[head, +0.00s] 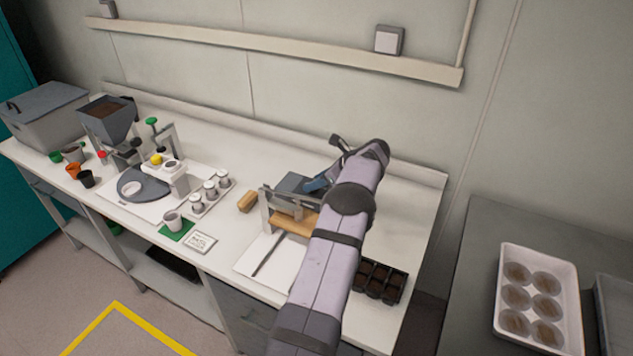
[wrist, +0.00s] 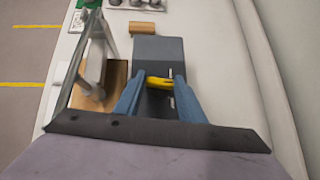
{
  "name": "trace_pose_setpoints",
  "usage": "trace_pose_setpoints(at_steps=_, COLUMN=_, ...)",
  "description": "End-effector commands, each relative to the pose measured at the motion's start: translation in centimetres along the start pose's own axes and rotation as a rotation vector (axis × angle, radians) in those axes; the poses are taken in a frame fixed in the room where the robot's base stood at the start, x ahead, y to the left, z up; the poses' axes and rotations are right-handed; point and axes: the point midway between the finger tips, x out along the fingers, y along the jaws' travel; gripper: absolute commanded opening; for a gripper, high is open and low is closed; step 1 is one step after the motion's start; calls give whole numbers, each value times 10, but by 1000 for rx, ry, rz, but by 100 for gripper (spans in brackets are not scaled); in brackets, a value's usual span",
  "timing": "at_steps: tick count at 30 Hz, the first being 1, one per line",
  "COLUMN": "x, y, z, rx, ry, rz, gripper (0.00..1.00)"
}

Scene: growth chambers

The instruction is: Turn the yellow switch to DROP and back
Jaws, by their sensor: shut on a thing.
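A short yellow bar, the yellow switch (wrist: 158,83), is between the two blue fingers of my gripper (wrist: 155,86) in the wrist view. My gripper is shut on it, and the bar lies crosswise from finger to finger. It sits over a dark grey box (wrist: 158,50), with pale marks just right of it that are too small to read. In the head view my gripper (head: 317,184) is at the grey box (head: 290,183); the yellow bar is hidden there.
A metal frame (wrist: 92,65) with a wooden block (head: 297,222) stands beside the grey box. A loose wooden block (head: 247,201) lies to its left. A dark cell tray (head: 378,281) is right of my arm. Further left, a hopper device has a yellow knob (head: 157,159).

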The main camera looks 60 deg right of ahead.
Motion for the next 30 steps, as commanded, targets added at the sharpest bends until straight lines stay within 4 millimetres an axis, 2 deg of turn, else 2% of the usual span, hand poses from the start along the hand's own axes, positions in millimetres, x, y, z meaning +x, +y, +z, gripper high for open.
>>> trace_pose_setpoints(at_steps=1, x=0, y=0, z=0, rx=0, ry=-1, rz=0, gripper=41)
trace_pose_setpoints(at_steps=3, x=0, y=0, z=0, rx=0, ry=-1, rz=0, gripper=55)
trace_pose_setpoints(at_steps=16, x=-6, y=-1, z=-1, rx=0, ry=-1, rz=-2, gripper=55)
trace_pose_setpoints(at_steps=30, x=-63, y=0, z=-1, rx=0, ry=-1, rz=-2, gripper=55)
